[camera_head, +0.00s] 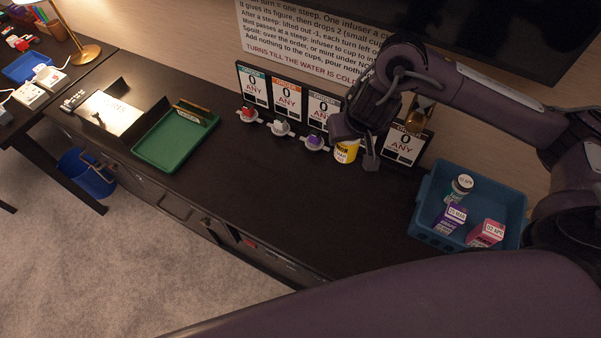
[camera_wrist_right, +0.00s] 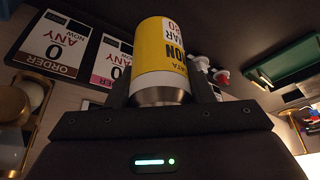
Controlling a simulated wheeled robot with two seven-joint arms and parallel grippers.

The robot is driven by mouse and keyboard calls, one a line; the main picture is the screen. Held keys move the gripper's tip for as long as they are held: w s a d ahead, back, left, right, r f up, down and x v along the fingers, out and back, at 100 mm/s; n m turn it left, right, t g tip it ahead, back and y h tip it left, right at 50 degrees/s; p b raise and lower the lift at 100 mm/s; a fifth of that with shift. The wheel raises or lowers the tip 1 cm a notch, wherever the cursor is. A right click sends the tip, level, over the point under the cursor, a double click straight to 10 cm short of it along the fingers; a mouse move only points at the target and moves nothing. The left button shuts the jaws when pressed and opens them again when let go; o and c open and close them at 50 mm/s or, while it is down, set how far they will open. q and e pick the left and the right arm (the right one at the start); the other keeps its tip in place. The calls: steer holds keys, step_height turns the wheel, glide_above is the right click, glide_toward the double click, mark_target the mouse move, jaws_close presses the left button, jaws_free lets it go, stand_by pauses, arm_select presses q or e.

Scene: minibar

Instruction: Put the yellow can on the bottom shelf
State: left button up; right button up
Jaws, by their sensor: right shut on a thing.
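The yellow can (camera_head: 345,153), with a white band and a metal end, is at the back of the dark counter (camera_head: 240,190), by the row of order cards. My right gripper (camera_head: 357,152) reaches it from the right and is shut on it. In the right wrist view the can (camera_wrist_right: 161,62) sits between the two fingers (camera_wrist_right: 160,95). I cannot tell whether the can touches the counter. My left gripper is not in view. The counter's front (camera_head: 215,222) shows only at a steep angle, and I cannot make out a bottom shelf.
Several order cards (camera_head: 287,100) stand along the wall, with small cups (camera_head: 281,127) before them. A blue bin (camera_head: 418,222) with a bottle and two boxes is right of the can. A green tray (camera_head: 160,150) lies left. The counter's middle is clear.

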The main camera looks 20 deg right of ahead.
steer(key=shift+w+r, duration=0.15)
steer(key=shift+w+a, duration=0.15)
steer(key=shift+w, duration=0.1)
steer(key=b, duration=0.9)
glide_above(333, 192)
step_height(333, 192, down, 15)
step_height(333, 192, down, 5)
steer(key=shift+f+b, duration=0.1)
steer(key=shift+b, duration=1)
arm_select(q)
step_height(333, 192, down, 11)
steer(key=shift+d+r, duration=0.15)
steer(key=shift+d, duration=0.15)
arm_select(e)
steer(key=o, duration=1.1)
steer(key=shift+f, duration=0.1)
